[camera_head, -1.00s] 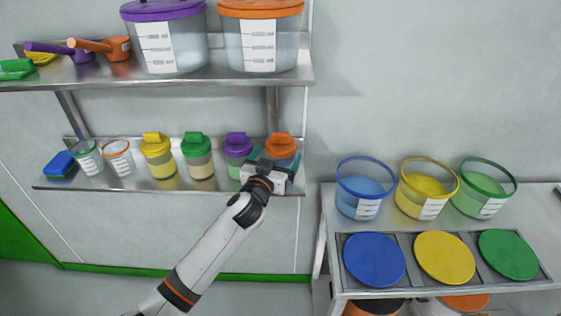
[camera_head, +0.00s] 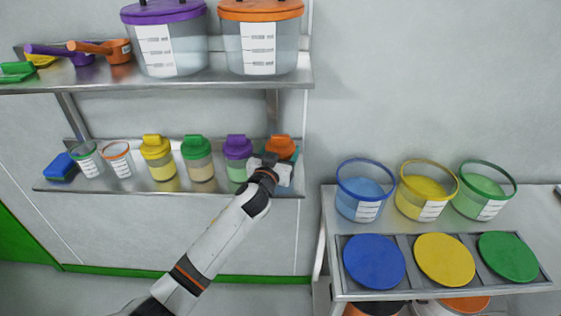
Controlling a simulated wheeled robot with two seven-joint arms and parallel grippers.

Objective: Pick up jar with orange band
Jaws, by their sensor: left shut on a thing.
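The jar with the orange band (camera_head: 281,147) stands upright at the right end of the lower wall shelf. Its orange cap shows, and most of its body is hidden behind my gripper. My left gripper (camera_head: 273,164) is at the jar's front and shut on it; the fingertips are hard to make out. I cannot tell whether the jar is clear of the shelf. My right gripper is not in view.
The purple-capped jar (camera_head: 238,152) stands close to the left of the gripper. Green-capped (camera_head: 197,157) and yellow-capped (camera_head: 158,158) jars follow. The upper shelf (camera_head: 200,79) holds large tubs overhead. A bench (camera_head: 335,225) with open tubs stands to the right.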

